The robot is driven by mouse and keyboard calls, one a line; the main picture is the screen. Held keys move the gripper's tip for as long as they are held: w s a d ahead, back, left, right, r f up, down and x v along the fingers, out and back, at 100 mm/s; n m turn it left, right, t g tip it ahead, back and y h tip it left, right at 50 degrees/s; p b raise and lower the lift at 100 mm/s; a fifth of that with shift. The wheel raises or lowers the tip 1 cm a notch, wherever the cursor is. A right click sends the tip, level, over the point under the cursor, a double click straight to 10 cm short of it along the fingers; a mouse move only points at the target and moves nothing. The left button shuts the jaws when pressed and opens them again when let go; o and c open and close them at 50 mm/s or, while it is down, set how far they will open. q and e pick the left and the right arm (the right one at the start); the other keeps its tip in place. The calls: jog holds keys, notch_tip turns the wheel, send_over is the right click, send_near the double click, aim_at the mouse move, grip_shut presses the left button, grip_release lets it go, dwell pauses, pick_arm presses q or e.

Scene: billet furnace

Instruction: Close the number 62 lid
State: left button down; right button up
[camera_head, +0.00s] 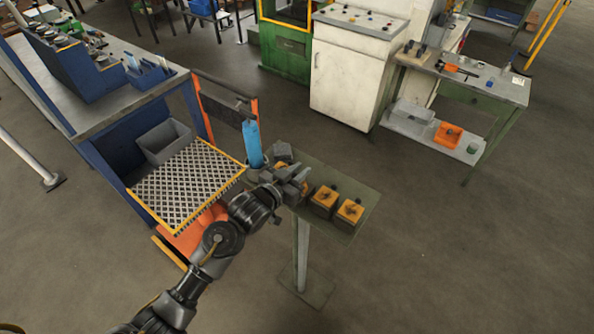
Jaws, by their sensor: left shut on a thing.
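Several small boxes with orange-yellow tops stand in a row on a narrow green stand (358,180). Two show clearly at the right end: one box (325,197) and the end box (350,211), both with their tops down flat. A dark grey lid-like piece (283,152) stands up at the left part of the row. My left gripper (299,180) is over the row's left part, shut on what seems to be a lid; the hand hides most of it. No number can be read at this size. My right gripper is not in view.
A blue bottle-like cylinder (252,144) stands at the stand's left end. A blue bench with a metal grating (188,184) is close on the left. A white cabinet (345,83) and a green table (480,82) stand behind. Floor to the right is clear.

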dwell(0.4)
pick_arm(q)
jog(key=c, duration=1.4)
grip_release()
jog(key=shift+s+a, duration=0.3)
jog(key=shift+b+v, duration=1.6)
jog(key=shift+v, duration=3.35)
jog(key=shift+r, duration=0.15)
